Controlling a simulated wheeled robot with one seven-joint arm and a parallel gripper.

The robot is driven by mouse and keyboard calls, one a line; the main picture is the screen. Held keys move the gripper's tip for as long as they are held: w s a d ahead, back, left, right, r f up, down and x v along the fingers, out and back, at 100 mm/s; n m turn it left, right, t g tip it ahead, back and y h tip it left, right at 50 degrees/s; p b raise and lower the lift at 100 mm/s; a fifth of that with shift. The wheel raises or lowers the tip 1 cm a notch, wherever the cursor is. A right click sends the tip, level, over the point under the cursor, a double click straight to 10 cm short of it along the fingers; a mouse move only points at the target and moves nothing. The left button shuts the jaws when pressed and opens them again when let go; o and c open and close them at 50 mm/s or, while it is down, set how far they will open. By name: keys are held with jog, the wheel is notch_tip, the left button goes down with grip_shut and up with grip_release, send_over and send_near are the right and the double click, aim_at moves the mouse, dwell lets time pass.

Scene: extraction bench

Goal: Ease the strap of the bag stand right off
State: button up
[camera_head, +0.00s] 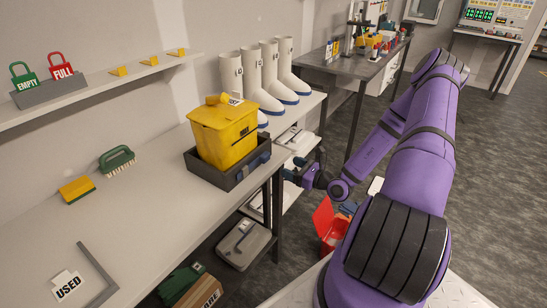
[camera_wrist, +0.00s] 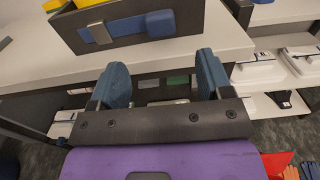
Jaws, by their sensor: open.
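The bag stand looks to be the dark open box (camera_head: 224,180) on the right end of the bench, holding a yellow bin (camera_head: 222,135). Its front wall (camera_wrist: 190,18) shows at the top of the wrist view. A blue strap (camera_wrist: 128,26) runs along that wall, with a pale metal piece near its left part; the strap is a small blue patch (camera_head: 265,157) in the head view. My gripper (camera_head: 293,171) is off the bench's right edge, beside the box. In the wrist view, its blue fingers (camera_wrist: 162,62) are wide apart and empty, short of the strap and not touching it.
White boots (camera_head: 262,80) stand behind the box. A green brush (camera_head: 117,160), a yellow sponge (camera_head: 76,189) and a USED sign (camera_head: 67,286) are on the bench (camera_head: 150,222). Shelves with pale trays (camera_wrist: 262,70) lie below and right. The bench's middle is clear.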

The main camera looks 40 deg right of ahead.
aim_at(268, 157)
jog(key=x, duration=1)
jog(key=shift+w+a, duration=0.1)
jog(key=shift+w, duration=0.1)
